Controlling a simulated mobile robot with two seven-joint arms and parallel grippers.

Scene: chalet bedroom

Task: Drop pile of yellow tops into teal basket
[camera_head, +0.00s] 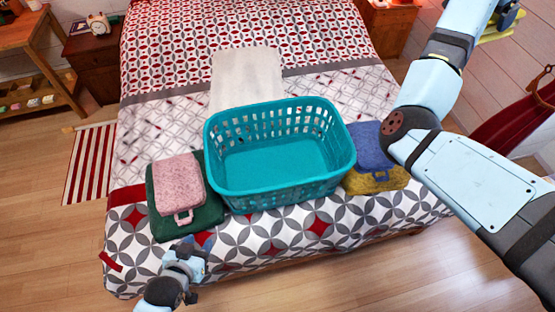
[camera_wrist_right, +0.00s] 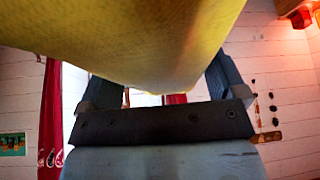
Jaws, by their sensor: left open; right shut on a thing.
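The teal basket (camera_head: 336,185) stands upright on the bed, and its visible inside is empty. My right arm is raised at the upper right, away from the basket. Its gripper (camera_head: 508,14) is partly cut off by the picture's edge and is shut on a yellow pile (camera_head: 501,28). This yellow pile (camera_wrist_right: 130,40) fills the top of the right wrist view, between the fingers. My left gripper (camera_head: 196,246) is open and empty at the bed's front edge, in front of the green pile.
A pink folded pile (camera_head: 178,180) lies on a dark green one (camera_head: 190,226), left of the basket. A blue pile (camera_head: 368,142) lies on a darker yellow one (camera_head: 380,181), right of it. A white cloth (camera_head: 246,75) lies behind the basket. Nightstands flank the bed.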

